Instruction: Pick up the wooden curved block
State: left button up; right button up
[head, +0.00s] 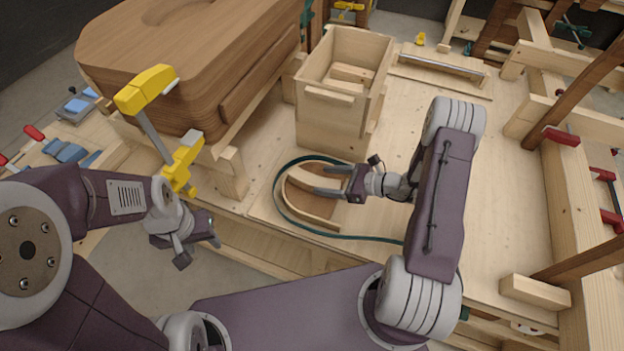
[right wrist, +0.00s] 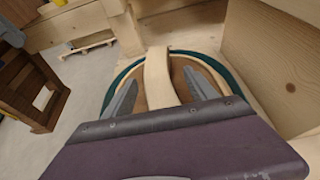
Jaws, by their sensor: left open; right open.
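The wooden curved block (head: 299,178) is a pale, gently bent strip. It lies in a shallow round-ended tray (head: 318,219) with a brown floor and a pale rim, near the front of the workbench. My right gripper (head: 320,180) is open over the tray, its fingers pointing left in the head view. In the right wrist view the block (right wrist: 158,72) runs between the two open fingers (right wrist: 160,82), with a gap on each side. Its near end is hidden behind the gripper body. My left gripper (head: 199,252) is open and empty, off the bench's front edge.
A green cord (head: 350,238) loops around the tray. A wooden box (head: 336,120) with blocks inside stands just behind it. A large brown wooden form (head: 215,60) and a yellow clamp (head: 148,92) are at left. The bench top (head: 500,200) right of my right arm is clear.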

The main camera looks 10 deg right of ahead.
aim_at(316, 180)
jog(key=shift+w+a+p, duration=0.15)
jog(key=shift+a+p, duration=0.5)
jog(key=shift+p, duration=0.3)
jog(key=x, duration=0.3)
jog(key=shift+f+p, duration=0.1)
jog(key=shift+p, duration=0.2)
jog(key=shift+w+a+f, duration=0.1)
jog(key=shift+w, duration=0.05)
grip_shut()
